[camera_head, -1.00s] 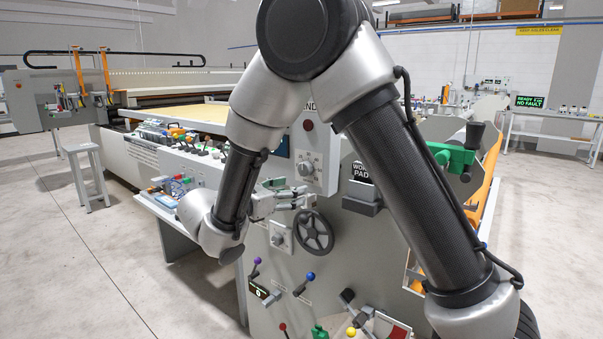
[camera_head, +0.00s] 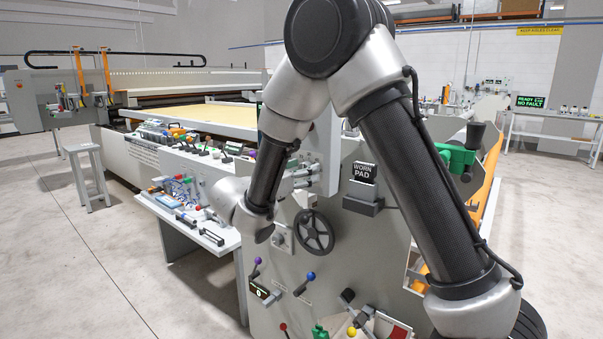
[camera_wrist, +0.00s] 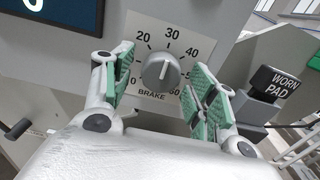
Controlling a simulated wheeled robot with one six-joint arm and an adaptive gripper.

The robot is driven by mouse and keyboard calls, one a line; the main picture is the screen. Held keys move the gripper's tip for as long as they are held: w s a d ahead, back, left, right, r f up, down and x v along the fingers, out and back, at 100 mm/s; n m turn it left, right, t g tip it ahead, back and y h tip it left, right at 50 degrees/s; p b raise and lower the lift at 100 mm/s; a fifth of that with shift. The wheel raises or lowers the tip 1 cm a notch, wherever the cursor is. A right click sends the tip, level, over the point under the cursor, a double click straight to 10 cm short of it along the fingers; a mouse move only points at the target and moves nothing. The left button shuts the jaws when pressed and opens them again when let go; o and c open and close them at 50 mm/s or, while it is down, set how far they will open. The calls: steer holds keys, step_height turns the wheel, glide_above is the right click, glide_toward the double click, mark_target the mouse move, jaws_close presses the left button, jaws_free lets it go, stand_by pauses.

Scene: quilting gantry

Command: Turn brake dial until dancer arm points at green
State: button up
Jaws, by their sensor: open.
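The brake dial (camera_wrist: 160,72) is a round grey knob on a white plate marked up to 60, in the wrist view. Its pointer mark is toward about 30. My gripper (camera_wrist: 158,88) is open, its green-padded fingers on the left and right of the knob, apart from it. In the head view my gripper (camera_head: 305,174) is at the upper panel and hides the dial. I cannot clearly make out the dancer arm or its green mark. A red and white plate (camera_head: 394,328) shows partly at the bottom of the head view.
A dark handwheel (camera_head: 314,232) sits just below my gripper. Knobbed levers, purple (camera_head: 256,262) and blue (camera_head: 311,276), stick out lower down. A "WORN PAD" block (camera_head: 363,174) stands to the right, and a tool shelf (camera_head: 200,228) to the left.

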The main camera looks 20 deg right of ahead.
steer(key=c, duration=1)
steer(key=shift+c, duration=0.2)
steer(key=shift+m, duration=0.4)
steer(key=m, duration=0.5)
steer(key=shift+w+m, duration=0.1)
steer(key=shift+m, duration=0.3)
steer(key=o, duration=1)
steer(key=shift+a, duration=0.1)
steer(key=shift+o, duration=0.2)
